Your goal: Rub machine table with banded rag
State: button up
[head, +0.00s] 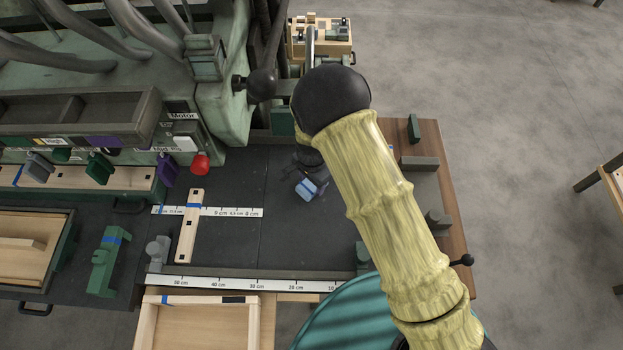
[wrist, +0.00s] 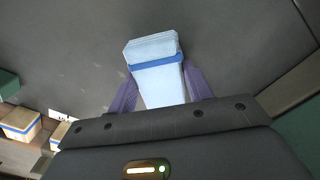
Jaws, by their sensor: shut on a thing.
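The banded rag (head: 306,189) is a light blue folded block with a darker blue band. In the wrist view the rag (wrist: 152,55) sticks out from between two purple fingers, with its far end free. My gripper (wrist: 160,88) is shut on the rag. In the head view my gripper (head: 316,177) is over the middle of the dark machine table (head: 232,248), partly hidden by my arm. The table (wrist: 235,45) also fills most of the wrist view and has a few pale specks. I cannot tell whether the rag touches it.
A wooden strip (head: 190,226) lies at the left of the table across a short scale. A long ruler (head: 240,284) runs along the front edge. A red knob (head: 200,163) juts from the machine. Grey blocks (head: 420,163) stand to the right. The middle left is clear.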

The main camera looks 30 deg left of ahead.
jog(key=shift+r, duration=0.15)
jog(key=shift+r+p, duration=2.3)
jog(key=shift+r, duration=0.6)
jog(key=shift+r+p, duration=1.2)
jog(key=shift+r, duration=0.35)
jog(key=shift+w, duration=0.1)
